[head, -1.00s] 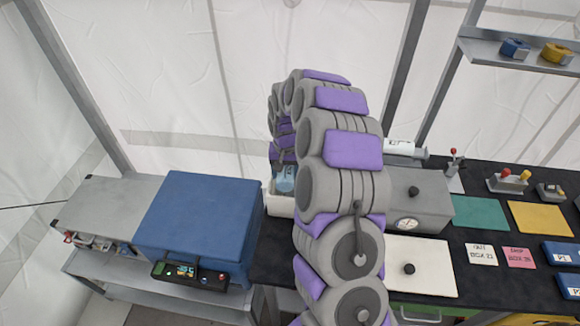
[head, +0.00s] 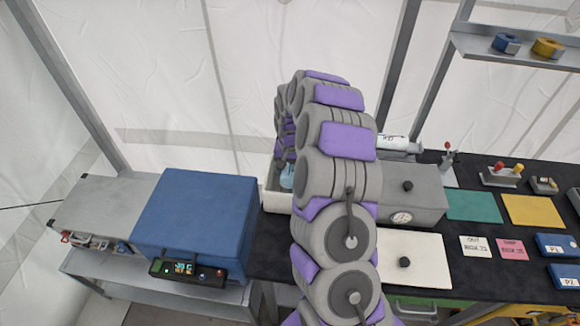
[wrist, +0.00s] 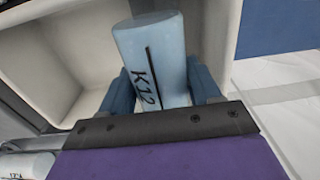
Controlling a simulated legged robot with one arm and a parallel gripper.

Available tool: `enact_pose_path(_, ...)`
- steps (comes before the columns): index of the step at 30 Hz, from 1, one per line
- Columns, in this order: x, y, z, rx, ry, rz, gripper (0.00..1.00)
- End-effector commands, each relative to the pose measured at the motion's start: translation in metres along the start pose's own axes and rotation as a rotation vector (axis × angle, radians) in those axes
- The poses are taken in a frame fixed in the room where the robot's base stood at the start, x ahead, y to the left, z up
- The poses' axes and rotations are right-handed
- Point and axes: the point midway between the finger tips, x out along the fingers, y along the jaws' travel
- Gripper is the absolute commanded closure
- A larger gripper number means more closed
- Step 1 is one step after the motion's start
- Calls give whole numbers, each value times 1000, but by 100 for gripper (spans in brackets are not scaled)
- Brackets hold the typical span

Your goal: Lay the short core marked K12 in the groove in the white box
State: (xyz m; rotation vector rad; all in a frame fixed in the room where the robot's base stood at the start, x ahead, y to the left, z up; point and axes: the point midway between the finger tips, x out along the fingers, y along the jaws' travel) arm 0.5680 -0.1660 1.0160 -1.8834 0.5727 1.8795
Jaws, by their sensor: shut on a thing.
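The short core marked K12 (wrist: 155,60) is a pale blue cylinder with a black line along its side. My gripper (wrist: 162,88) is shut on it, with one blue finger on each side. The white box (wrist: 218,35) surrounds the core in the wrist view, with its walls behind and beside it. In the head view the white box (head: 276,202) stands at the table's left end, mostly behind my arm, and a bit of pale blue shows over it. The groove is not clearly seen, and I cannot tell whether the core touches the box.
A grey box with a gauge (head: 414,195) stands right of my arm, with a pale cylinder (head: 393,142) behind it. A blue box (head: 195,222) stands on the left table. A white plate with a black knob (head: 425,262) lies in front. Another marked cylinder (wrist: 25,166) shows at lower left.

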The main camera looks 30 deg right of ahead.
Motion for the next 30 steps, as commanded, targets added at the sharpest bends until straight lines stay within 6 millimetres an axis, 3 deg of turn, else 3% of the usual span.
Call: enact_pose_path(30,68,0,1,-1,-3,1,85)
